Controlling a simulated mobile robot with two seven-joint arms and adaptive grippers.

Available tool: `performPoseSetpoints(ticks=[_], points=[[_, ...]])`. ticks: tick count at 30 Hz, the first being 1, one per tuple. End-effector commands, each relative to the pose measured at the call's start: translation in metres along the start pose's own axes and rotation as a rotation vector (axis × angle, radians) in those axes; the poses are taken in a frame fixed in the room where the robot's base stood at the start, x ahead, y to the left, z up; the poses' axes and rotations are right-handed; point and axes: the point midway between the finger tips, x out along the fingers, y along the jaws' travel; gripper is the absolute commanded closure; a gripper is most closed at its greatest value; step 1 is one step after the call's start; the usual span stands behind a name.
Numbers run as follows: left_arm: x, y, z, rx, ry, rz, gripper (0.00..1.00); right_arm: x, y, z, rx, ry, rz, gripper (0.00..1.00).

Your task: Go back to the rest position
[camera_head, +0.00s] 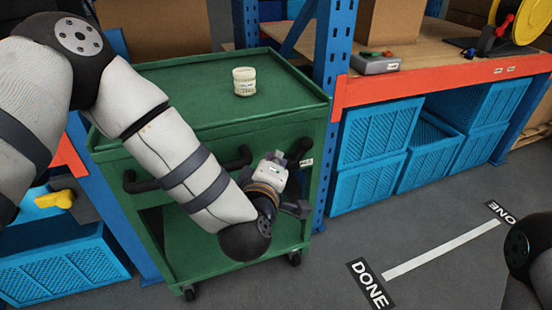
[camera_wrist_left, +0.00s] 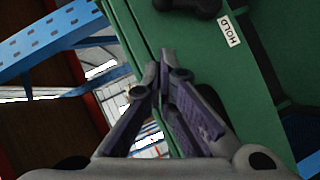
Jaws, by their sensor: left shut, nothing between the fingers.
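My left arm reaches in from the left in the head view, across the front of the green cart (camera_head: 190,120). My left gripper (camera_head: 280,165) is in front of the cart's upper right front, below its top tray. In the left wrist view the two fingers (camera_wrist_left: 164,72) are shut with nothing between them, and the cart's green side (camera_wrist_left: 170,30) is close ahead. Whether they touch the cart cannot be told. A piece of my right arm shows at the lower right edge of the head view; its gripper is out of frame.
A small pale jar (camera_head: 244,82) stands on the cart's top. The cart has a black handle (camera_head: 160,183) and a HOLD label (camera_wrist_left: 229,30). Blue crates (camera_head: 372,135) sit under an orange-edged shelf on the right. Open grey floor (camera_head: 345,235) with DONE markings lies right of the cart.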

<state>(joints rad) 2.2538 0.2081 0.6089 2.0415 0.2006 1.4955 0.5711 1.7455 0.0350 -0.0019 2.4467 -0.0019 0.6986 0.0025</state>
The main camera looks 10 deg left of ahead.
Motion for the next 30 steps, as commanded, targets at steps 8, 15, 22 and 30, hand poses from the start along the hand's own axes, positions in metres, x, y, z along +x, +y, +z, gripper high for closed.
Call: performPoseSetpoints(ticks=[8,15,22,30], points=[[-0.013,-0.032,0.014,0.089,-0.08,-0.071,1.0,-0.005,0.0,-0.002,0.0,0.012,-0.001,0.6],[-0.143,-0.206,0.053,0.55,-0.576,-0.455,1.0,-0.03,-0.001,-0.013,0.001,0.075,-0.004,0.6],[-0.322,-0.31,0.019,0.861,-1.092,-0.779,1.0,-0.051,-0.001,-0.022,0.002,0.13,-0.006,0.6],[-0.409,-0.332,-0.013,0.951,-1.35,-0.918,1.0,-0.057,-0.002,-0.025,0.002,0.148,-0.007,0.6]])
